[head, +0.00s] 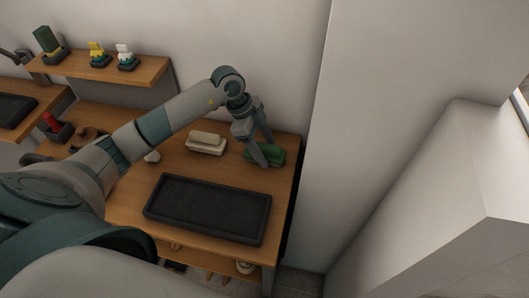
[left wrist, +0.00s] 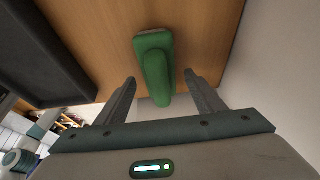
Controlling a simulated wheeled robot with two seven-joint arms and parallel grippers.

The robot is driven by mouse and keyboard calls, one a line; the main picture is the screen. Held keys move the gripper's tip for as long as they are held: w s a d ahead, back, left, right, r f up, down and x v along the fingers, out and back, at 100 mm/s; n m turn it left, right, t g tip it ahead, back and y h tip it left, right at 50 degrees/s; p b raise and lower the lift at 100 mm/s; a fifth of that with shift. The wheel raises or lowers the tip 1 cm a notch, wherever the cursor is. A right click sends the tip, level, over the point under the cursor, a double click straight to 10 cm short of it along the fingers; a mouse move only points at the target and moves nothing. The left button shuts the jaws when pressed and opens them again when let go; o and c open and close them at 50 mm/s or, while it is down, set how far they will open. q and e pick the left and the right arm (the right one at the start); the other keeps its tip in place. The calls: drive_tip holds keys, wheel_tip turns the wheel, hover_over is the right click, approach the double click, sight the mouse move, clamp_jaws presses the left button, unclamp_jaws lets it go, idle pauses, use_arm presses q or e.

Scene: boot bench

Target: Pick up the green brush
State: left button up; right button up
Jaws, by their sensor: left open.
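The green brush (head: 277,154) lies on the wooden bench top, near its back right corner. In the left wrist view the green brush (left wrist: 154,66) shows its rounded body and a raised green grip between the two fingers. My left gripper (head: 264,158) is open above the brush, pointing down, with its fingers apart on either side of it. The left wrist view shows the fingers of the left gripper (left wrist: 158,92) spread, and I cannot tell whether either touches the brush. My right gripper is not in view.
A cream brush-like block (head: 206,142) lies left of the green brush. A dark tray (head: 208,209) fills the bench front. A wall shelf (head: 100,68) holds small items. White walls (head: 360,150) stand close at the bench's right and back.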

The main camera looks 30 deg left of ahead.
use_arm(q)
drive_tip(key=shift+f, duration=0.25)
idle(0.7)
drive_tip(key=c, duration=1.2)
